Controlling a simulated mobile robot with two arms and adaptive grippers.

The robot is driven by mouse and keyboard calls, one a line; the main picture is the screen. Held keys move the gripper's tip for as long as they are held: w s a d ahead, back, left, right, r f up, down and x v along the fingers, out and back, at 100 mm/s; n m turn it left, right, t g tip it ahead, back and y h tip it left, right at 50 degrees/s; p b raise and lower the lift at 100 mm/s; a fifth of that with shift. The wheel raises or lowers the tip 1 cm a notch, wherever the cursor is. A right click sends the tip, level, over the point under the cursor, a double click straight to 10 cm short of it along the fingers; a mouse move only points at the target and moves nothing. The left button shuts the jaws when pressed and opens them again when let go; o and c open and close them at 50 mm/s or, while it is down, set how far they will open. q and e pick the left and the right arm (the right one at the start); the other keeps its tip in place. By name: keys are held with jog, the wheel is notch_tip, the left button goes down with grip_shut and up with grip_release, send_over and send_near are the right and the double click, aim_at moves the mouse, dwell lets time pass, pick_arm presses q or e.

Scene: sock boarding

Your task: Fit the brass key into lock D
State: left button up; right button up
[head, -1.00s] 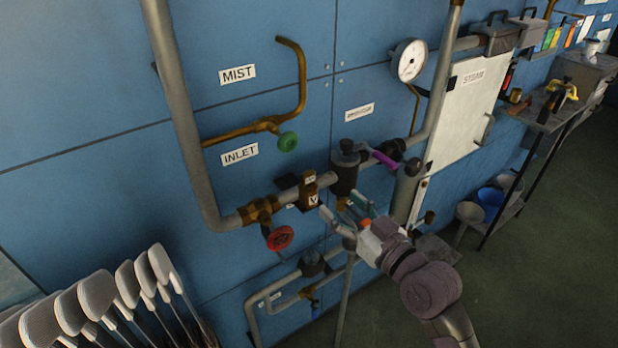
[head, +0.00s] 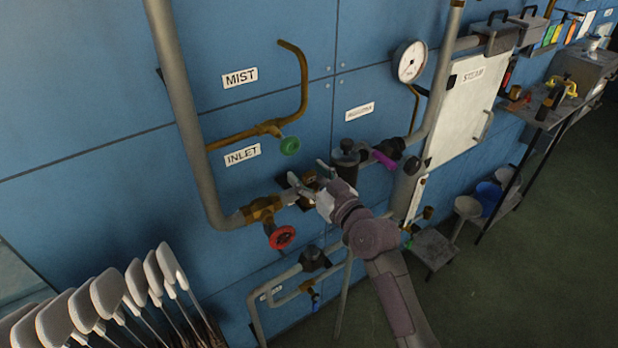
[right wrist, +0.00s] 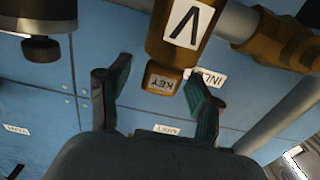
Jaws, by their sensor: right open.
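A brass block lettered V (right wrist: 185,25) is on the pipe run, mostly behind my right gripper in the head view. A small brass piece tagged KEY (right wrist: 163,80) projects from its end and looks seated in it. My right gripper (head: 308,176) is open at this block. In the right wrist view, its two dark green fingers (right wrist: 148,82) stand on either side of the KEY piece, apart from it, with the right finger closer. I cannot make out any lock lettered D. My left gripper is not in view.
A dark cylinder (head: 345,165) stands on the pipe just right of my gripper. A red handwheel (head: 282,237) is below left, a green knob (head: 290,145) above, and a purple handle (head: 384,159) to the right. Several pale paddles (head: 108,293) stand at lower left.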

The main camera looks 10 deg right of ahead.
grip_shut()
jog(key=shift+r, duration=0.1)
